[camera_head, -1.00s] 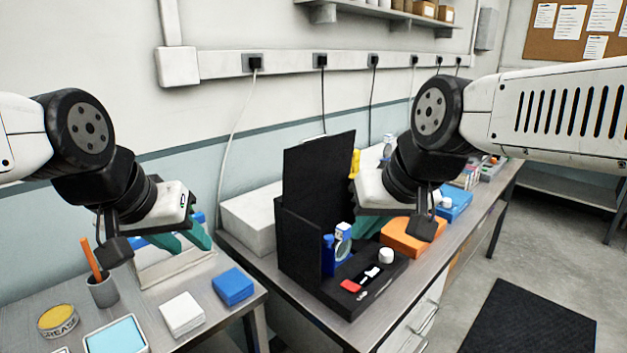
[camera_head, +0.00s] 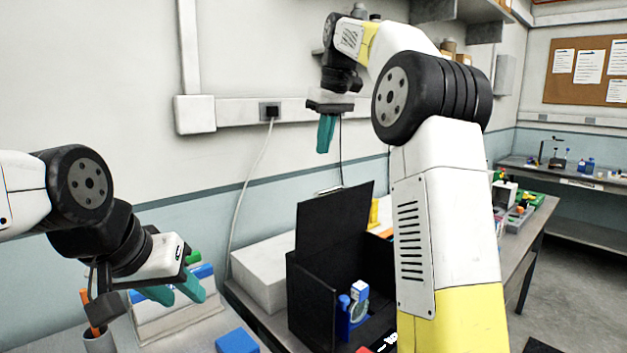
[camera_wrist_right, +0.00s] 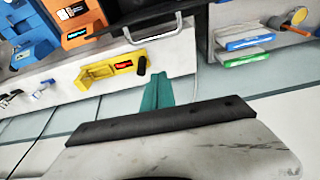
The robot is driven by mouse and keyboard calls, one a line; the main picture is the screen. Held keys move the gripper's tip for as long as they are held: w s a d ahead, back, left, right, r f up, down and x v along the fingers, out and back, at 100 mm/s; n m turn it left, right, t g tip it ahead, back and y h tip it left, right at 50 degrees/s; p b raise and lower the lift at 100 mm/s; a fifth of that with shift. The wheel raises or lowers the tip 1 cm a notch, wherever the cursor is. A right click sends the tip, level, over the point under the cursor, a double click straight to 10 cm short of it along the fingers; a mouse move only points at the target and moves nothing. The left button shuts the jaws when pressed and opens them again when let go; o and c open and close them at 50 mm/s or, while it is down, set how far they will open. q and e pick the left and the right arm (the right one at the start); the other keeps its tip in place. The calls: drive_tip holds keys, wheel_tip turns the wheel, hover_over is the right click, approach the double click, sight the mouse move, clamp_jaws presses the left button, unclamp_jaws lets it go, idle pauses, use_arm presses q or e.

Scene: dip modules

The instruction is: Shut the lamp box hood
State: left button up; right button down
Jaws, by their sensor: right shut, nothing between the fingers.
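The black lamp box (camera_head: 312,290) stands on the bench in the head view. Its black hood (camera_head: 335,222) is raised as an upright, slightly tilted panel. A silver handle (camera_wrist_right: 152,32) shows beside a dark panel, apparently the hood, at the top of the right wrist view. My right gripper (camera_head: 326,150) is above and behind the hood, clear of it, with its teal fingers pointing down. Its fingers (camera_wrist_right: 157,92) are together and empty. My left gripper (camera_head: 178,292) is at the left, away from the box, its teal fingers apart and empty. My right arm hides the box's right side.
A blue-and-white item (camera_head: 352,308) stands inside the box. A pale block (camera_head: 262,272) lies left of it. A yellow tool (camera_wrist_right: 112,68) and orange and blue boxes are behind or beside it. A wall shelf (camera_head: 450,12) overhangs on the right.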

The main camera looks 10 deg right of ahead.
drive_tip(key=s+d+x, duration=0.1)
drive_tip(key=s+x, duration=0.1)
drive_tip(key=x, duration=0.7)
drive_tip(key=shift+s+d+f, duration=0.3)
drive_tip(key=shift+d+f, duration=0.05)
